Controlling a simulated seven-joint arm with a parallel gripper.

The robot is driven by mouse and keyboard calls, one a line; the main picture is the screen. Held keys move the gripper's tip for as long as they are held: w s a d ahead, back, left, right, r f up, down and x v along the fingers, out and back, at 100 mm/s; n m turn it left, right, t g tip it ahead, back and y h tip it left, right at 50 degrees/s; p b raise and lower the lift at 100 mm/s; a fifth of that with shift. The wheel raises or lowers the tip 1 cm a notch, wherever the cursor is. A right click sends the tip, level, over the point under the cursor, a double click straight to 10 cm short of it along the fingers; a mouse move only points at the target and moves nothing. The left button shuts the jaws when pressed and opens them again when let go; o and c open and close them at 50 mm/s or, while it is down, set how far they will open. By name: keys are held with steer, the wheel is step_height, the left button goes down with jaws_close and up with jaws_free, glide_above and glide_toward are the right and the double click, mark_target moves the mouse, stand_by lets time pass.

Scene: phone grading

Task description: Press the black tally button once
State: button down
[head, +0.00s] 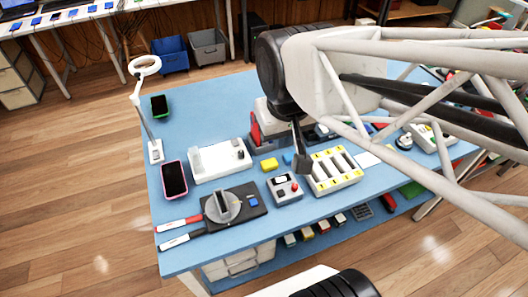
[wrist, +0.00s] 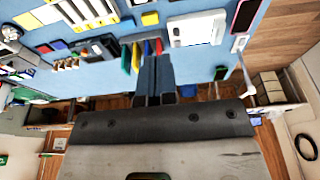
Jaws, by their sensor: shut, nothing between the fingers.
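A small light-grey box (head: 285,197) stands on the blue table in the head view, between a dark dial plate and a slotted tray. It bears a red knob (head: 295,187) and small dark parts on top. Which of these is the black tally button is too small to tell. My gripper (head: 302,168) is above the table, just behind this box in the picture and apart from it. Its fingers also show in the wrist view (wrist: 153,78), pressed together and empty. The wrist view does not clearly show the box.
The slotted tray (head: 333,184) is right of the box, the dial plate (head: 255,199) left of it. A yellow block (head: 269,164), a white device (head: 205,164) and a pink-cased phone (head: 174,180) lie nearby. Upright colored folders (wrist: 137,55) stand close to my fingers.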

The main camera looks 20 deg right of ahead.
steer(key=m+t+y, duration=0.4)
steer(key=m+y, duration=0.2)
steer(key=m, duration=1.3)
glide_above(281, 194)
step_height(281, 194, down, 17)
steer(key=shift+f+n, duration=0.1)
steer(key=shift+n, duration=0.2)
steer(key=shift+f, duration=4.25)
